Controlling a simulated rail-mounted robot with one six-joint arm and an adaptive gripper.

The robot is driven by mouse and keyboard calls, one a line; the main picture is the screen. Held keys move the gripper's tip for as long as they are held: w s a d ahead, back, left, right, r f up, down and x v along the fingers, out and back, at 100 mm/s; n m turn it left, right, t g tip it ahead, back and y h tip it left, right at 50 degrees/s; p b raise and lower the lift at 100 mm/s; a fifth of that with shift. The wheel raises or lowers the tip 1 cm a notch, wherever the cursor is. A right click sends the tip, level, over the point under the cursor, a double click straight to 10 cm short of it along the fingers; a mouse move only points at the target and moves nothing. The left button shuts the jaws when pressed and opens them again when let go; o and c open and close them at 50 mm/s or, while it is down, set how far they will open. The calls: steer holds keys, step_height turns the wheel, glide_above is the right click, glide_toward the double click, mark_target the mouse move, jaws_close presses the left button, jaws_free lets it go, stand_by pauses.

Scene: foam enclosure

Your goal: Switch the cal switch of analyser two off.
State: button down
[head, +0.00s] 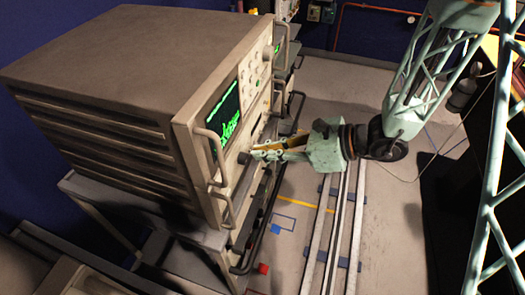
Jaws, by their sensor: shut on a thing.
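A large beige analyser (110,85) stands on a grey rack, its front panel facing right, with a lit green-trace screen (223,112). I cannot read any label that tells which analyser it is. My gripper (258,154) reaches in from the right, its pale green fingers at the lower part of this panel. The fingers are shut on a small control at the panel. The fingertips hide it, so I cannot make out the cal switch or its position. A dark round knob (245,158) sits just left of the fingertips.
Metal handles (214,150) stick out from the panel's near edge, and more handles (287,45) stand at its far edge. A lower unit with dark bars (262,215) lies below. Floor rails (335,225) run to the right. A dark cabinet (455,190) stands at the far right.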

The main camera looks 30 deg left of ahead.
stand_by(0.4)
steer(key=c, duration=2.9)
jaws_free()
steer(key=shift+o, duration=0.2)
steer(key=shift+d, duration=0.1)
steer(key=v, duration=1.1)
steer(key=shift+d, duration=0.4)
steer(key=shift+r, duration=0.15)
